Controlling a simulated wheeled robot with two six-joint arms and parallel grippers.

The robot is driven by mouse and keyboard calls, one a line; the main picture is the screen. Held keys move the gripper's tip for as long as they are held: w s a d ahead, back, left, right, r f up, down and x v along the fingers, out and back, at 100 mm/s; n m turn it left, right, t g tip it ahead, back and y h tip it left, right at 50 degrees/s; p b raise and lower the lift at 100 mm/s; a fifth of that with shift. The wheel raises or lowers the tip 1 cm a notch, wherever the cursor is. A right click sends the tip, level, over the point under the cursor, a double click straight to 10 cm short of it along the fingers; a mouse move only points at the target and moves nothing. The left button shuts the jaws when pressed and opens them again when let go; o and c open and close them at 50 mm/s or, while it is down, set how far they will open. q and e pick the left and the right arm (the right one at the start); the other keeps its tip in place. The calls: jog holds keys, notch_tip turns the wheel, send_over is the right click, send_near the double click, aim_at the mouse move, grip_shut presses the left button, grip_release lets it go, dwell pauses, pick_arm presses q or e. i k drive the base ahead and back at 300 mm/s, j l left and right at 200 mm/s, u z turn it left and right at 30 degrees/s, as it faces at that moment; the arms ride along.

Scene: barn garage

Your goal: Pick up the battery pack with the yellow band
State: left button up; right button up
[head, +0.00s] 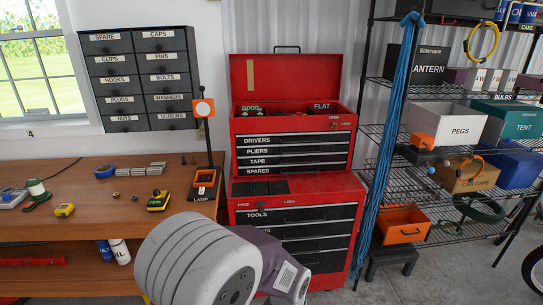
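Neither of my grippers is in view. A large grey and purple arm part of mine fills the bottom middle, in front of the bench's right end, and no fingers show.
A blue-grey item (105,171) and grey blocks (140,170) lie further back. A red tool chest (292,190) stands right of the bench, then a wire shelf with bins (448,122). Bench space around the black-and-yellow block is mostly clear.

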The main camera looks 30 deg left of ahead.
aim_at(158, 202)
jog(key=j+z, duration=0.15)
jog(key=j, duration=0.3)
jog(key=j+z, duration=0.1)
jog(key=j, duration=0.35)
jog(key=k+j+z, duration=0.15)
jog(key=j, duration=0.25)
jog(key=j+z, duration=0.15)
jog(key=j, duration=0.3)
jog(key=k+j+z, duration=0.15)
jog(key=j, duration=0.3)
